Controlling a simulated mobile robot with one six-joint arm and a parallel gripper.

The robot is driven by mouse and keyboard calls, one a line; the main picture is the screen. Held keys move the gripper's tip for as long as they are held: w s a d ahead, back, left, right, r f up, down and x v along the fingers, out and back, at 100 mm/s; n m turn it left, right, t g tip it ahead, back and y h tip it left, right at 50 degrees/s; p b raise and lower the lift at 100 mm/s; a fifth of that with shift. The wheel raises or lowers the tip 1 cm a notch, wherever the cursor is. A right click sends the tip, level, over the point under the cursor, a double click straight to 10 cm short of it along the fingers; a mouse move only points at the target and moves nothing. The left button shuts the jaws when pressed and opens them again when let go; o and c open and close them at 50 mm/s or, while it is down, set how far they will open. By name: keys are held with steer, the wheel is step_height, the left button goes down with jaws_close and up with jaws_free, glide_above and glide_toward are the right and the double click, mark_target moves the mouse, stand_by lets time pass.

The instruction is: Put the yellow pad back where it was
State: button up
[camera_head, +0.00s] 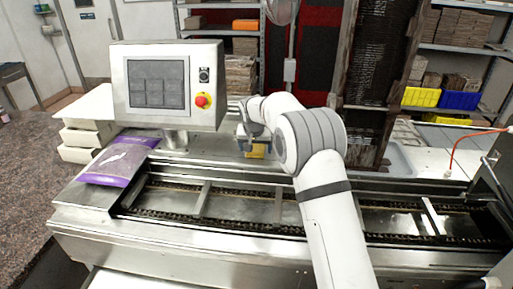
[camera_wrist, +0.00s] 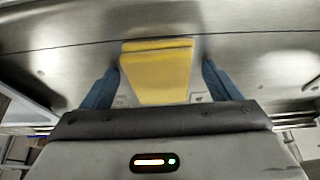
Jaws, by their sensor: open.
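The yellow pad (camera_wrist: 158,72) lies on a bare steel surface (camera_wrist: 240,48) in the wrist view. My gripper (camera_wrist: 160,80) is open, with one blue finger on each side of the pad and a visible gap to each. In the head view the pad (camera_head: 257,151) shows as a small yellow patch under my gripper (camera_head: 252,140), at the back of the machine and right of the control panel. Part of the pad is hidden by my gripper and arm there.
The control panel (camera_head: 160,85) with a red button stands left of my gripper. A purple bag (camera_head: 118,160) lies on the machine's left end. A chain conveyor (camera_head: 235,205) with crossbars runs along the front. Shelves with yellow (camera_head: 421,97) and blue (camera_head: 459,100) bins stand behind.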

steer(key=shift+r, duration=0.15)
steer(key=b+v, duration=0.3)
steer(key=v, duration=0.8)
steer(key=s+d+r, duration=0.5)
steer(key=s+d, duration=0.2)
steer(key=s+d+r, duration=0.1)
steer(key=s+d, duration=0.7)
steer(key=s, duration=0.4)
steer(key=s+d+f, duration=0.2)
steer(key=s, duration=0.5)
steer(key=s+d+f, duration=0.3)
steer(key=s, duration=0.5)
steer(key=s+d+f, duration=0.2)
steer(key=s+d, duration=0.1)
steer(key=s, duration=0.5)
steer(key=shift+f+g, duration=0.3)
steer(key=shift+g, duration=0.1)
